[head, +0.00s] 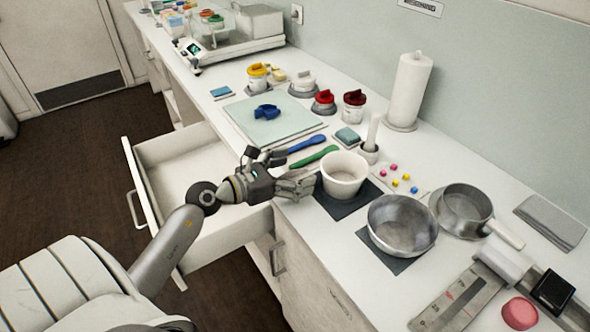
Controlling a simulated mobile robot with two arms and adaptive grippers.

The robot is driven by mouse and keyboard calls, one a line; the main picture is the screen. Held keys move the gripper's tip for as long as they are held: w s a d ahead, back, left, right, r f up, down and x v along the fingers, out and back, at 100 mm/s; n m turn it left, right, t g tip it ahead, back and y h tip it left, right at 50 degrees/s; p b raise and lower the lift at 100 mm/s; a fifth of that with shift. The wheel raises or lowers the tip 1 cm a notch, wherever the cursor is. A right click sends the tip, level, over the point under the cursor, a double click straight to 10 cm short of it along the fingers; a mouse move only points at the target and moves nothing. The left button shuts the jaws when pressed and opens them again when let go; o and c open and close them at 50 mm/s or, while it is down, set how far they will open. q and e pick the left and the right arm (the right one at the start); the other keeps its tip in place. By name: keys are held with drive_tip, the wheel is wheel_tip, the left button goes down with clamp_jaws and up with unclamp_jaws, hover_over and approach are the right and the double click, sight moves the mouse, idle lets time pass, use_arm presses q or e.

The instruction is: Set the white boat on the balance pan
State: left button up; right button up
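My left gripper (295,184) is over the counter's front edge, just left of a white tub (344,174). Its grey fingers point right; I cannot tell whether they are apart or closed, or whether they hold anything. A balance with a small lit display (194,48) stands at the far back left of the counter, far from my gripper. Its pan cannot be made out at this distance. I cannot pick out a white boat for certain. A small blue boat-like piece (265,112) lies on a pale green mat (290,127). My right gripper is not in view.
An open, empty-looking drawer (185,180) juts out below my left forearm. A steel bowl (402,224), a saucepan (463,208) and blue and green spatulas (314,158) lie near the gripper. Lidded jars (324,101) and a paper roll (410,90) stand behind.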

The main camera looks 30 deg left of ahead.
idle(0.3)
use_arm(q)
drive_tip(key=shift+r+p, duration=0.45)
drive_tip(key=shift+r, duration=0.1)
drive_tip(key=b+v, duration=0.3)
drive_tip(key=v, duration=0.9)
drive_tip(key=shift+f+b, duration=0.2)
drive_tip(key=shift+b, duration=0.1)
